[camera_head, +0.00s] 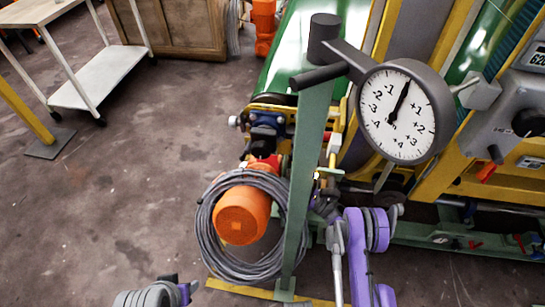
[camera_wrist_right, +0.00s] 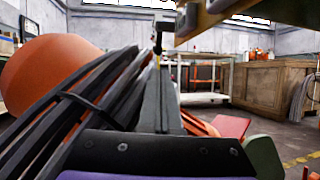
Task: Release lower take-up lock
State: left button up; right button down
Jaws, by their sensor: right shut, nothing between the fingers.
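My right gripper (camera_head: 328,197) is at the end of the purple arm, beside the green post (camera_head: 301,170) and partly hidden among machine parts. In the right wrist view its dark fingers (camera_wrist_right: 158,85) are together with nothing between them. A red part (camera_wrist_right: 230,127) lies just right of the fingers there; a red part (camera_head: 268,163) also shows above the orange motor in the head view. I cannot tell which part is the lower take-up lock.
A coiled grey cable (camera_head: 208,238) surrounds the orange motor (camera_head: 242,215), left of the post. A dial gauge (camera_head: 400,112) stands above, with its needle just right of the top. Red handles (camera_head: 474,244) sit low at right. The floor at left is open, with a cart (camera_head: 95,75) beyond.

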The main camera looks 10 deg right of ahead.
jog(key=shift+s, duration=0.15)
jog(key=b, duration=0.3)
send_near(246, 151)
jog(key=w+a, duration=0.1)
jog(key=a, duration=0.1)
jog(key=w+a+f, duration=0.1)
jog(key=a, duration=0.1)
jog(key=w+a, duration=0.2)
jog(key=shift+w+f, duration=0.1)
jog(key=shift+f, duration=0.15)
jog(key=shift+w+a+f, duration=0.15)
jog(key=shift+w+a, duration=0.1)
jog(key=shift+a, duration=0.4)
jog(key=shift+s+d+f, duration=0.1)
jog(key=shift+f, duration=0.05)
